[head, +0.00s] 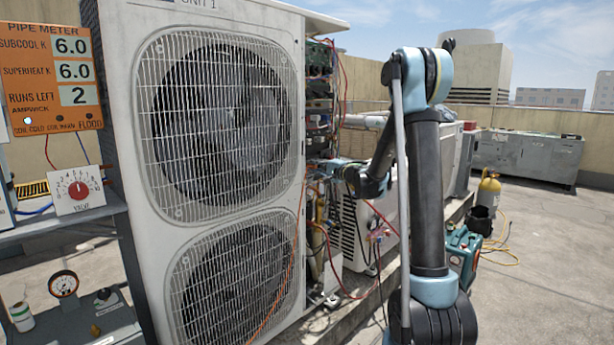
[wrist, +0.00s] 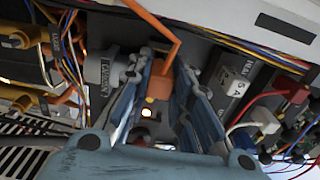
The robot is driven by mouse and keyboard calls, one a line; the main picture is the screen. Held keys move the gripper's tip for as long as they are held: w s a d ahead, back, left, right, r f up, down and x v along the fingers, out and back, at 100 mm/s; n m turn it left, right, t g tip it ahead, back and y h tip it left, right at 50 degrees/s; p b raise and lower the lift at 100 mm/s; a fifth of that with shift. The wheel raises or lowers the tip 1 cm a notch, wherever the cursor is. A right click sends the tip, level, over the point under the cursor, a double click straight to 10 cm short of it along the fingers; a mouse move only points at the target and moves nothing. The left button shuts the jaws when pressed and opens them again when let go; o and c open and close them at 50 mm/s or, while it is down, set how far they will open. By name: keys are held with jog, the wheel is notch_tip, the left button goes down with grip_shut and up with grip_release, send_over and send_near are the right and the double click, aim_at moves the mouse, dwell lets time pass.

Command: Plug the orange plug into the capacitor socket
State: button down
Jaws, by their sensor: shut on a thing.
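In the wrist view an orange plug (wrist: 158,85) sits between the blue fingers of my gripper (wrist: 165,78), which is shut on it. An orange cable leads from the plug up and to the left. A small bright light shows just below the orange body. In the head view my gripper (head: 335,170) is small, at the open wiring side of the condenser unit, and the plug cannot be made out there. I cannot clearly identify the capacitor socket; fingers and plug cover the middle of the wrist view, and I cannot tell whether the plug touches it.
Crowded wires and connectors flank my gripper, with orange connectors (wrist: 60,100) at left and a white connector (wrist: 262,120) at right. A grey labelled block (wrist: 97,75) stands close to the left finger. The condenser unit (head: 215,130) fills the head view's left-centre. Open roof lies at right.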

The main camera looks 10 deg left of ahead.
aim_at(308, 165)
jog(key=shift+x, duration=1.8)
dwell(1.6)
jog(key=c, duration=1.4)
grip_release()
jog(key=shift+a, duration=0.1)
jog(key=shift+o, duration=0.2)
jog(key=shift+s+d, duration=0.35)
jog(key=shift+d, duration=0.25)
jog(key=v, duration=1.1)
jog(key=s+d+f+n+g+h, duration=0.2)
jog(key=s+f+n+g+h, duration=0.1)
jog(key=s, duration=0.9)
jog(key=s+d+f+n+g+h, duration=0.2)
jog(key=s+f+n, duration=0.1)
jog(key=s, duration=0.8)
jog(key=s+d+f+g+h, duration=0.1)
jog(key=s+d+f+h, duration=0.2)
jog(key=s, duration=0.5)
jog(key=s+d+f+n+g+h, duration=0.1)
jog(key=s+d+f+h, duration=0.2)
jog(key=s+d+f, duration=0.2)
jog(key=s+d+f+g+h, duration=0.1)
jog(key=s+d+f+h, duration=0.2)
jog(key=s+d, duration=0.6)
jog(key=shift+s+d+f+n+g, duration=0.2)
jog(key=shift+s+f+n+g, duration=0.2)
jog(key=shift+s+f, duration=0.7)
